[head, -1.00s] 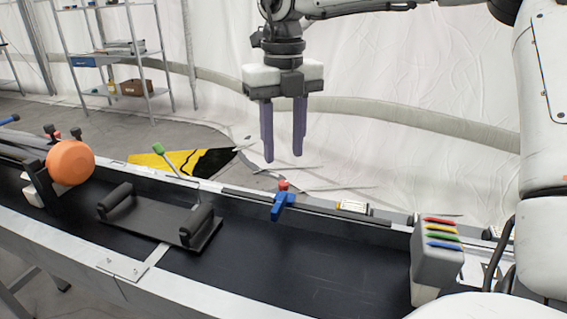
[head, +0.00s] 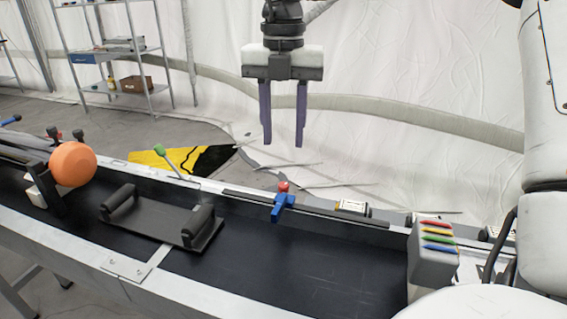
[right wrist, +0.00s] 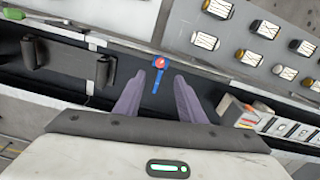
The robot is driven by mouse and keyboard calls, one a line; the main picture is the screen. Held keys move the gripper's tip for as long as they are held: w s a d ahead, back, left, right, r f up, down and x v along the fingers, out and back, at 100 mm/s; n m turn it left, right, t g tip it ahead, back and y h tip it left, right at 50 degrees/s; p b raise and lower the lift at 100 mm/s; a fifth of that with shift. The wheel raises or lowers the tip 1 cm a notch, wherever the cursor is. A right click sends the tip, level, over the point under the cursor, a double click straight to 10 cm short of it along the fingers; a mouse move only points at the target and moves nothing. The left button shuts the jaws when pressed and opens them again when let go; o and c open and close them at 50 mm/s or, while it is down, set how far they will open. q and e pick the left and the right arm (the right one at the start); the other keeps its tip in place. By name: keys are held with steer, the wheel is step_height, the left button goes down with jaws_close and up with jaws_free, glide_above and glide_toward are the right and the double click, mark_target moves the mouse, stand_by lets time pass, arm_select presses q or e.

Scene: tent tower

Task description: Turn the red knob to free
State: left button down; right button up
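The red knob (head: 283,187) sits on the far rail of the black trough, with a blue lever-like piece (head: 280,206) just below it in the picture. In the right wrist view the red knob (right wrist: 159,62) and the blue piece (right wrist: 157,82) appear between my fingertips, farther off. My right gripper (head: 283,143) points down with its two purple fingers apart and empty. It appears above the knob in the head view and does not touch it. My left gripper is not in view.
A grey block with coloured strips (head: 432,260) stands at right. Shelving (head: 112,50) is behind.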

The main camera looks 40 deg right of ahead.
mark_target(283, 184)
step_height(283, 184, down, 10)
steer(key=shift+f+m, duration=0.2)
steer(key=shift+m, duration=1)
jaws_close()
